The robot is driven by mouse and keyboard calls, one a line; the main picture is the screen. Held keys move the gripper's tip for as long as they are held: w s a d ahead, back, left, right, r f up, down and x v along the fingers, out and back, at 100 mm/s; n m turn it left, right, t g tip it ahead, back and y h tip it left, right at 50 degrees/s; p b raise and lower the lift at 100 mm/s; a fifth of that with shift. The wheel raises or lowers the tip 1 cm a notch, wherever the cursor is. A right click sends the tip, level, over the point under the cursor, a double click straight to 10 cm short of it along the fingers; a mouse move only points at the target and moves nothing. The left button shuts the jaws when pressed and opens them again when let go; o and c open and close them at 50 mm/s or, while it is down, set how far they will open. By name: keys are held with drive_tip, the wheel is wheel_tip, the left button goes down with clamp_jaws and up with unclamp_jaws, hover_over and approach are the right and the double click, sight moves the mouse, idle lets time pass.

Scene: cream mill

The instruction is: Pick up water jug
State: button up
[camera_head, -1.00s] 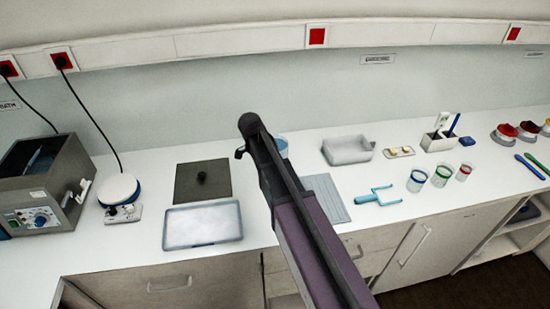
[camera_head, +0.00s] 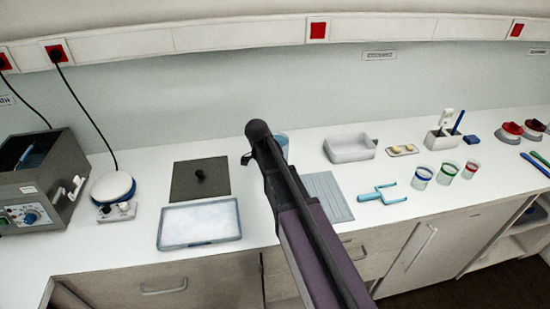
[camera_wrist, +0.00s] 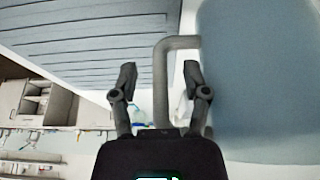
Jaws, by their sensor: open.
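The water jug (camera_wrist: 260,80) fills the right of the wrist view as a large, blurred blue-grey body. Its grey handle (camera_wrist: 160,85) stands out from its side, running between the two fingers. My gripper (camera_wrist: 158,80) is open, with one finger on each side of the handle and a visible gap to the left finger. The right finger is between the handle and the jug body. In the head view only a light-blue part of the jug (camera_head: 284,147) shows beside my arm, which hides the rest and most of my gripper.
A ribbed grey board (camera_head: 328,194) lies right of my arm, with a light-blue forked tool (camera_head: 382,194) beyond it. A pale tray (camera_head: 350,148) stands behind. A dark plate (camera_head: 200,181) and a white-topped tray (camera_head: 200,223) lie to the left.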

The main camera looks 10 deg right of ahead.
idle(0.6)
clamp_jaws()
